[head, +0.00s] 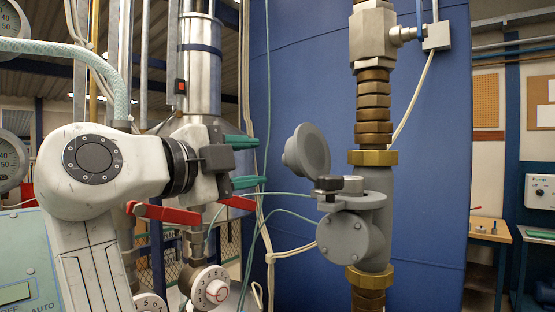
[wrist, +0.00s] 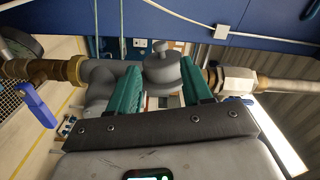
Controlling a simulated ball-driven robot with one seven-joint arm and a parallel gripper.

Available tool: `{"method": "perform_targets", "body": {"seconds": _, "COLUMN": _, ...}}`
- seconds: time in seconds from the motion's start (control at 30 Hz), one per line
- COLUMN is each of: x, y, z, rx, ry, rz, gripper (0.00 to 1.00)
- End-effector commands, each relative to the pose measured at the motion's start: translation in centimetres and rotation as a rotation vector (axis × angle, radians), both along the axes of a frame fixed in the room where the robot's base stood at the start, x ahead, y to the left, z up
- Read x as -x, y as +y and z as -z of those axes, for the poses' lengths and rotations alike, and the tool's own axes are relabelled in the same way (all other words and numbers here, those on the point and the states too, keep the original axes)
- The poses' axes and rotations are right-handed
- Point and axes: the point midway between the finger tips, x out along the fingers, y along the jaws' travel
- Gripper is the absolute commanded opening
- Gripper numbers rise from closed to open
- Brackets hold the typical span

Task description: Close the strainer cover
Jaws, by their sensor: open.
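The strainer (head: 375,225) is a grey body on a vertical pipe, right of centre in the head view. Its round grey cover (head: 310,150) stands open, tilted up above the left side of the body. A black knob (head: 328,184) sits below the cover, beside the grey top rim. My gripper (head: 246,162) is left of the cover, apart from it, with teal fingers open and pointing right. In the wrist view, a grey round part with a small knob (wrist: 161,66) shows beyond and between the open fingers; I cannot tell for sure that it is the cover. Nothing is held.
Brass nuts (head: 373,157) join the strainer to the pipe. A large blue tank (head: 440,130) stands behind. Thin teal and white cables hang between my gripper and the strainer. Red valve handles (head: 165,213) and a dial (head: 211,288) are below my arm. The wrist view shows a blue handle (wrist: 38,105).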

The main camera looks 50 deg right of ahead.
Motion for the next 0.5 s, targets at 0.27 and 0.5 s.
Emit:
{"method": "perform_targets", "body": {"seconds": 0.27, "x": -0.1, "y": -4.6, "z": -0.3, "rx": -0.001, "ry": 0.002, "rz": 0.004, "gripper": 0.49}}
{"method": "perform_targets", "body": {"seconds": 0.5, "x": -0.2, "y": -8.4, "z": -0.3, "rx": 0.0, "ry": 0.001, "rz": 0.003, "gripper": 0.49}}
